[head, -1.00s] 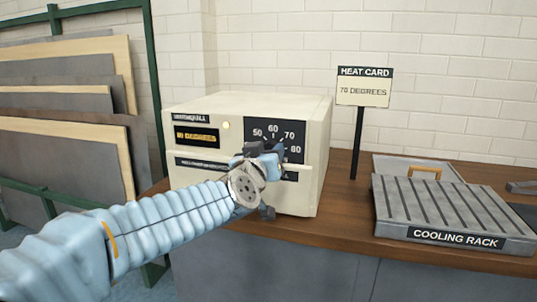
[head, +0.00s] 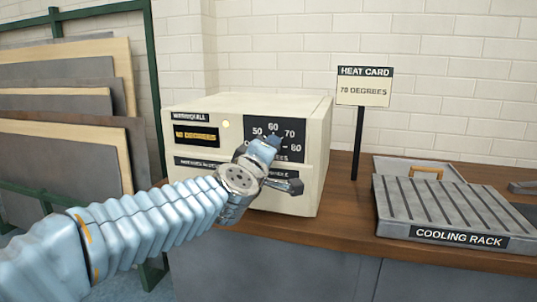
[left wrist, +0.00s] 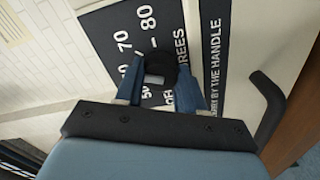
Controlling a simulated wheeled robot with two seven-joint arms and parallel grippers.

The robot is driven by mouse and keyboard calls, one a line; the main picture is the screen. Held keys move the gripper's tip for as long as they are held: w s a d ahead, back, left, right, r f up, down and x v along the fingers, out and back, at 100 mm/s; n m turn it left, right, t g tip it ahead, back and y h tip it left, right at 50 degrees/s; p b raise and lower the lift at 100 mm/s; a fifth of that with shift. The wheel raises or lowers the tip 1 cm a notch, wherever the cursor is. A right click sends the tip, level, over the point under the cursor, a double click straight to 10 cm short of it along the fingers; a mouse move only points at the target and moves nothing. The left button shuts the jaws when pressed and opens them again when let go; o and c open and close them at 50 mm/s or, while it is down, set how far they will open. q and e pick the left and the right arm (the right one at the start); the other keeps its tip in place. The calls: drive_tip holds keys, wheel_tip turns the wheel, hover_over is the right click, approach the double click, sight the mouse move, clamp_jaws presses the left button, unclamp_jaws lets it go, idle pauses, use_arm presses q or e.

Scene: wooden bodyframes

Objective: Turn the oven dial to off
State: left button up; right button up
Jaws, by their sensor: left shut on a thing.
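The oven (head: 318,150) is a cream box on the wooden counter. Its dark dial panel (head: 294,128) shows 50, 60, 70 and 80 at the upper right of the front. My left gripper (head: 264,150) reaches the panel from the lower left and hides the dial in the head view. In the left wrist view, the black dial (left wrist: 160,68) with a pale mark sits between the two blue fingers of my left gripper (left wrist: 160,85), which is shut on it. The dial's exact setting cannot be read. My right gripper is out of view.
A heat card (head: 364,92) reading 70 degrees stands on a post right of the oven. A cooling rack (head: 440,205) lies farther right. Boards (head: 65,130) lean in a green rack at left. A black handle (left wrist: 268,105) shows beside the gripper in the wrist view.

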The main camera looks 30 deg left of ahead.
use_arm(q)
drive_tip(key=shift+f+n+b, duration=0.2)
drive_tip(key=shift+n+b, duration=3.9)
drive_tip(key=shift+n, duration=7.3)
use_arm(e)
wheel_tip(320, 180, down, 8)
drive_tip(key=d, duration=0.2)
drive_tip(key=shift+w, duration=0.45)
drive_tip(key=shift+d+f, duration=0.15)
use_arm(q)
drive_tip(key=o, duration=1)
drive_tip(key=shift+o, duration=0.2)
drive_tip(key=shift+r, duration=0.1)
